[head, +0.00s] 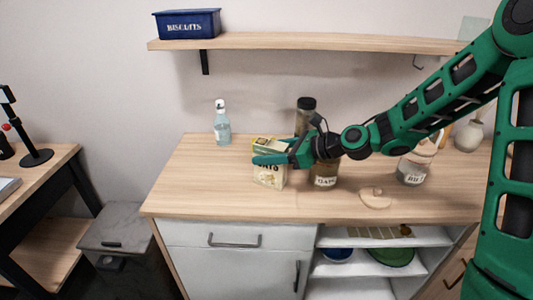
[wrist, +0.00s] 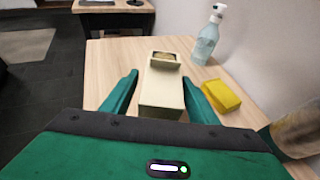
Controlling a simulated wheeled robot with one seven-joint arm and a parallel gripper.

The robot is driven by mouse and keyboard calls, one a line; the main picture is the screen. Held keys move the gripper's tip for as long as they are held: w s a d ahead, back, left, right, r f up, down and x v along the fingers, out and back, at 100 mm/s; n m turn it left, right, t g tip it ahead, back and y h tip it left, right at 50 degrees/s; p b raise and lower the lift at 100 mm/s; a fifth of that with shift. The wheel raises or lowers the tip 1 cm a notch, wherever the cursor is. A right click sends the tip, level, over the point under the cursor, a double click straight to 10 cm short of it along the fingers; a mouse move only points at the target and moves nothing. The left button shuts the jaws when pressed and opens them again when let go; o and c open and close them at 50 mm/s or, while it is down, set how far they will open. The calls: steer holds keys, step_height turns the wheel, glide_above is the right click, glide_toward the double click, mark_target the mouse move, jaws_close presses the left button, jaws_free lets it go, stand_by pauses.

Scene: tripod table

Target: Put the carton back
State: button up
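The cream carton (head: 268,178) stands upright on the wooden cabinet top, its printed front partly covered by a green finger. My gripper (head: 268,160) reaches in from the right at the carton's upper part. In the wrist view the carton (wrist: 161,88) is between the two green fingers of my gripper (wrist: 161,77). A gap shows on the left side and a smaller one on the right, so the gripper looks open around it. The carton's top end shows a dark round patch.
A yellow box (wrist: 220,96) stands close behind the carton. A labelled jar (head: 326,176), another jar (head: 412,172) and a round wooden piece (head: 374,198) stand right. A shelf (head: 300,41) above holds a blue biscuit tin (head: 187,24).

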steer(key=shift+r, duration=0.1)
steer(key=v, duration=1.2)
